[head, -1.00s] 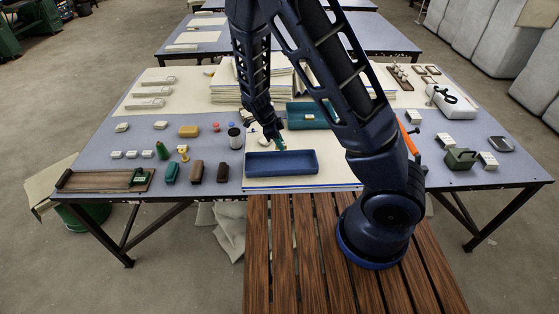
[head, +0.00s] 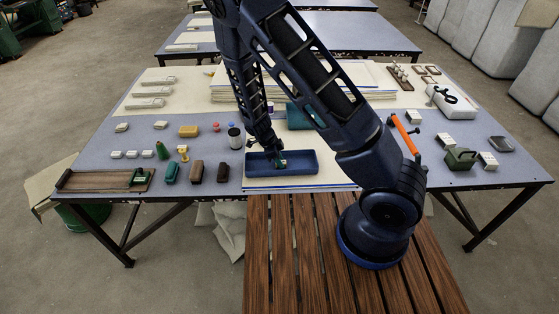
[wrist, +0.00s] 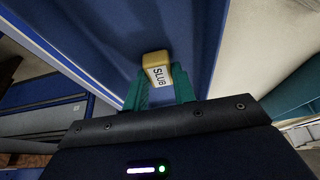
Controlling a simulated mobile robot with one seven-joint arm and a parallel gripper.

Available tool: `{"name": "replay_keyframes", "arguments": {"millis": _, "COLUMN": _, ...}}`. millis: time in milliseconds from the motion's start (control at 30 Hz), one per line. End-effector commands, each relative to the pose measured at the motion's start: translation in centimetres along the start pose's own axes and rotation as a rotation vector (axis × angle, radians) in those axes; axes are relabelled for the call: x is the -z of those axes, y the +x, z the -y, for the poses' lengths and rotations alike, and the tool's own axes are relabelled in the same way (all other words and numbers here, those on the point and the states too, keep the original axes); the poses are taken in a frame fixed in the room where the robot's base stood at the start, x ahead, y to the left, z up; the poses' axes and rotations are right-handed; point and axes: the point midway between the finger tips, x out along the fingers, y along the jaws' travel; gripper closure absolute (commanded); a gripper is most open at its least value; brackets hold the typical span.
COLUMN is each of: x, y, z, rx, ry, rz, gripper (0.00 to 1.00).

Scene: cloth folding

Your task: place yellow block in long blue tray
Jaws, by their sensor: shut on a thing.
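The yellow block (wrist: 156,67) has dark lettering reading "SLUB" and sits between my green fingertips in the wrist view. My gripper (head: 281,162) is shut on it. The long blue tray (head: 304,163) lies on the table in front of my arm. My gripper is over the tray's middle, with its fingertips at the level of the tray's opening. In the wrist view, the blue tray (wrist: 115,40) fills the area behind the block. I cannot tell whether the block touches the tray floor. In the head view the fingers mostly hide the block.
A teal tray (head: 299,115) lies just behind the blue one, partly hidden by my arm. A dark cylinder (head: 235,139) stands to its left. A separate yellow item (head: 188,131) and several small blocks lie further left. A green box (head: 460,158) is at the right.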

Motion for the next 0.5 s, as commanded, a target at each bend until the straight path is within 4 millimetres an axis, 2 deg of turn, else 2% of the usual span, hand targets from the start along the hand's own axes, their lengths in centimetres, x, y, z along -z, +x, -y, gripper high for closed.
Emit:
{"name": "replay_keyframes", "arguments": {"millis": 267, "x": -0.07, "y": 0.19, "z": -0.01, "rx": 0.000, "ry": 0.000, "rz": -0.001, "gripper": 0.95}}
{"name": "replay_keyframes", "arguments": {"millis": 300, "x": -0.08, "y": 0.20, "z": 0.00, "rx": 0.000, "ry": 0.000, "rz": 0.000, "gripper": 0.70}}
{"name": "replay_keyframes", "arguments": {"millis": 400, "x": -0.07, "y": 0.17, "z": 0.00, "rx": 0.000, "ry": 0.000, "rz": 0.000, "gripper": 0.52}}
{"name": "replay_keyframes", "arguments": {"millis": 500, "x": -0.07, "y": 0.17, "z": 0.00, "rx": 0.000, "ry": 0.000, "rz": 0.000, "gripper": 0.52}}
